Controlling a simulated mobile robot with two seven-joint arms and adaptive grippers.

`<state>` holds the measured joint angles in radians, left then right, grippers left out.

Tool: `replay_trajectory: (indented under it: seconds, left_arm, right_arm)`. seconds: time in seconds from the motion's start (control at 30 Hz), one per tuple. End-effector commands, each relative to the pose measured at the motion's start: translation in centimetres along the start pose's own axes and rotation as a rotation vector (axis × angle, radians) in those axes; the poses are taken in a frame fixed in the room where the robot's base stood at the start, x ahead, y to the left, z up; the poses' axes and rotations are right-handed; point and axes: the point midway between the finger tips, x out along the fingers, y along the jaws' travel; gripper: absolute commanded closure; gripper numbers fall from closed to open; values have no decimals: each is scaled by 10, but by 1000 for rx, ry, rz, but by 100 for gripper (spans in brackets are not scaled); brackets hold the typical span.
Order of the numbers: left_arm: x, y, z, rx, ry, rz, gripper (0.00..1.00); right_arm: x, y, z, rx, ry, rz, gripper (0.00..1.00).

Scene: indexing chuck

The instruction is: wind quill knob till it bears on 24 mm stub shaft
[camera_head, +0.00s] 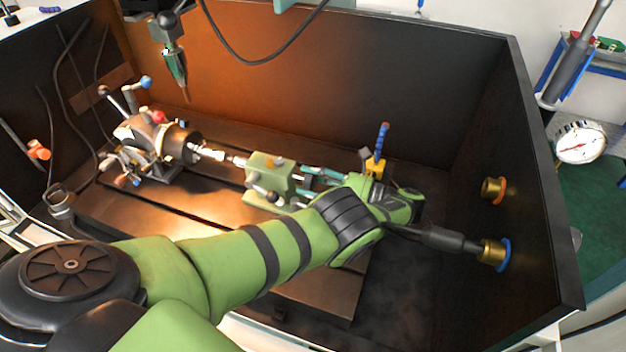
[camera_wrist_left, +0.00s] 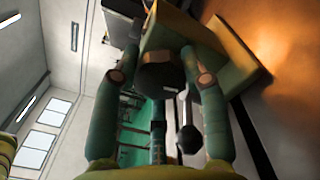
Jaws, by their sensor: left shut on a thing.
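The green tailstock (camera_head: 268,175) stands on the bed at the centre of the head view. Its dark, faceted quill knob (camera_wrist_left: 160,72) shows in the left wrist view. My left gripper (camera_head: 306,181) reaches the tailstock from the right, its two teal fingers on either side of the knob and shut on it. The pale metal stub shaft (camera_head: 211,153) sticks out of the dark chuck (camera_head: 181,142) toward the tailstock. The quill tip (camera_head: 238,161) points at the shaft's end; I cannot tell whether they touch. My right gripper is not in view.
Dark tank walls surround the bed. A tapered green tool (camera_head: 175,65) hangs above the chuck. A yellow piece with a blue handle (camera_head: 381,145) stands behind my left wrist. A small ball-ended lever (camera_wrist_left: 188,138) shows close to the fingers. A dial gauge (camera_head: 580,142) is at far right.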

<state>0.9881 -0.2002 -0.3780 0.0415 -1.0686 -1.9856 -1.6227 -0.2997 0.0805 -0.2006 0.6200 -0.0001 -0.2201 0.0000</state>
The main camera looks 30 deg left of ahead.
Motion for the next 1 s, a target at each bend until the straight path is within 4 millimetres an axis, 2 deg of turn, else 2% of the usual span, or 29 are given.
replay_trajectory:
  seconds: [0.43, 0.47, 0.5, 0.53, 1.0]
  left_arm:
    - [2, 0, 1, 8, -3, 4, 89]
    - [2, 0, 1, 8, -3, 4, 52]
    - [2, 0, 1, 8, -2, 4, 36]
    - [2, 0, 1, 8, -2, 4, 32]
    - [0, 0, 0, 10, 0, 0, 32]
  right_arm:
    - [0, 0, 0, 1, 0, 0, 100]
    - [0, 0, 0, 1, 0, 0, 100]
    - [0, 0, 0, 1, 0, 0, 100]
    - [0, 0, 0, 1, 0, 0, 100]
    - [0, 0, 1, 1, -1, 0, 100]
